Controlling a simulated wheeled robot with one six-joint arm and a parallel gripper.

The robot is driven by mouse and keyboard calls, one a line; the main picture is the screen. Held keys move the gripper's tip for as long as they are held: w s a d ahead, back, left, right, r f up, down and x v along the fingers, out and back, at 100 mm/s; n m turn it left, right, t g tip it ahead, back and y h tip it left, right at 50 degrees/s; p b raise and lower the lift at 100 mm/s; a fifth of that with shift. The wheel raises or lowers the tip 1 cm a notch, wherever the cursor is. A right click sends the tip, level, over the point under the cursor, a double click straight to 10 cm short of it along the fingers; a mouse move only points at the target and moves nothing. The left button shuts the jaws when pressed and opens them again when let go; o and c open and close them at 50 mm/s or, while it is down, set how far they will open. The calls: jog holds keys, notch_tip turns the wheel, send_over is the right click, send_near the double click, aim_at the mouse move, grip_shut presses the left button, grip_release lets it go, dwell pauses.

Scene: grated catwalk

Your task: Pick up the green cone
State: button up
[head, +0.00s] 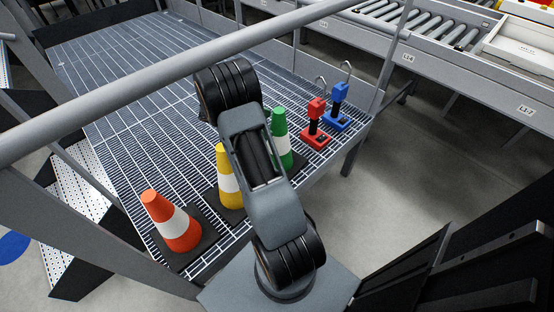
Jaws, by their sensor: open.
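The green cone (280,124) stands upright on the grated catwalk (130,85), just right of my arm. It has a white band and a dark square base. My arm hides its lower left side. My arm rises from the bottom middle and bends at the elbow, left of the cone's top. My gripper does not show in the head view, so I cannot tell where it is relative to the cone.
A yellow cone (224,161) stands left of my arm, partly hidden. An orange cone (170,216) is at the front left. Red (315,112) and blue (337,98) hooked devices stand right of the green cone. A grey railing (110,85) crosses above. A roller conveyor (440,25) is at the back right.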

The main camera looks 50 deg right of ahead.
aim_at(279, 126)
jog(key=shift+b+x, duration=0.6)
jog(key=shift+x, duration=1.95)
jog(key=shift+r, duration=0.1)
jog(key=c, duration=1.8)
